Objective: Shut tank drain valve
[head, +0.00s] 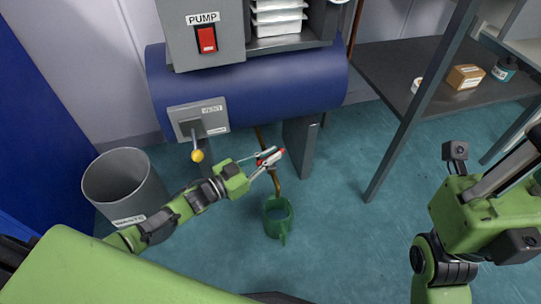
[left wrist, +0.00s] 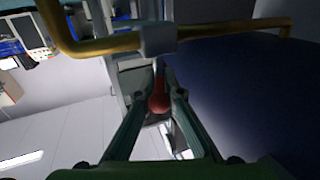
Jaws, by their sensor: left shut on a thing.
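The drain valve's red handle (left wrist: 158,103) shows in the left wrist view between the two fingers of my left gripper (left wrist: 163,95). The grey valve body (left wrist: 158,39) sits on a brass pipe (left wrist: 105,44) just beyond it. In the head view my left gripper (head: 265,160) is below the blue tank (head: 285,85), shut on the red handle (head: 271,157) by the thin pipe. The fingers hide part of the handle, and its exact angle is hard to tell. My right arm is at the right; its finger opening does not show clearly.
A green can (head: 278,218) stands on the floor below the valve pipe. A grey waste bin (head: 120,183) stands at the left. A lever with a yellow knob (head: 197,156) sticks out from the tank. A dark shelf (head: 390,75) is at the right.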

